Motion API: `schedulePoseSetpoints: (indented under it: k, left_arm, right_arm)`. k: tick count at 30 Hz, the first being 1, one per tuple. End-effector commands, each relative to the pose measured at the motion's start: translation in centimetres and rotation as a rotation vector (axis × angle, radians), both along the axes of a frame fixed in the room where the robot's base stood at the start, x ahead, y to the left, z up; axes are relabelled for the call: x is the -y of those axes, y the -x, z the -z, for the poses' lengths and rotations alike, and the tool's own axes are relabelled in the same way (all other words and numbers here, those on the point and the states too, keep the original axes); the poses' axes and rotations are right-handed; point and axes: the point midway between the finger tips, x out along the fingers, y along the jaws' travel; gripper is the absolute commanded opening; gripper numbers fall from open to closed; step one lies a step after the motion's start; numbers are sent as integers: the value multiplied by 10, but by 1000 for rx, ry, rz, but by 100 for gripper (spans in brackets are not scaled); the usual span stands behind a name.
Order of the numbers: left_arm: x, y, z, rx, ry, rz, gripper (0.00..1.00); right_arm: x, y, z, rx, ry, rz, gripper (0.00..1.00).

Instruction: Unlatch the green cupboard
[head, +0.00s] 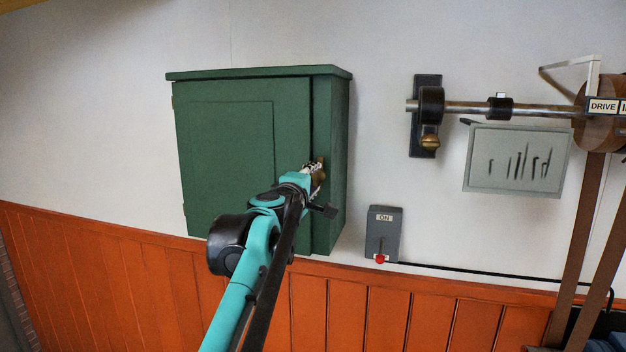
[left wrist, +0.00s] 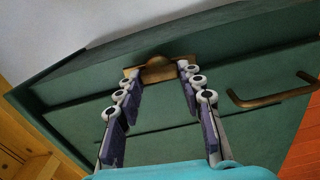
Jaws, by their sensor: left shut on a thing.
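The green cupboard (head: 225,150) hangs on the white wall, its door looking closed. My left gripper (head: 316,172) is at the right edge of the door, where a small brass latch (head: 321,165) partly shows behind it. In the left wrist view the latch (left wrist: 158,67) is a brass plate with a rounded knob, and the fingertips of my left gripper (left wrist: 155,72) are on either side of it, shut on it. A brass pull handle (left wrist: 275,97) shows on the cupboard to the right in that view. My arm hides part of the door in the head view. My right gripper is not in view.
A grey ON switch box (head: 384,232) with a red-tipped lever is on the wall right of the cupboard. A metal shaft (head: 465,107) with a bracket and a grey panel (head: 516,160) are further right. Orange panelling (head: 130,265) runs below.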

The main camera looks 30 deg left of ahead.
Motion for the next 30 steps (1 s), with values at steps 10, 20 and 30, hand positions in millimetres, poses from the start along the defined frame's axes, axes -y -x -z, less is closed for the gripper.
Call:
schedulePoseSetpoints:
  k: [10, 20, 30]
  left_arm:
    - [-1, 0, 0, 21, 87, -2, 9]
    - [0, 0, 0, 23, 94, -1, 9]
    - [0, 0, 1, 22, 92, -1, 59]
  right_arm:
    - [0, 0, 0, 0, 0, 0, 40]
    - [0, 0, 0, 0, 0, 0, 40]
    - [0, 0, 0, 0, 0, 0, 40]
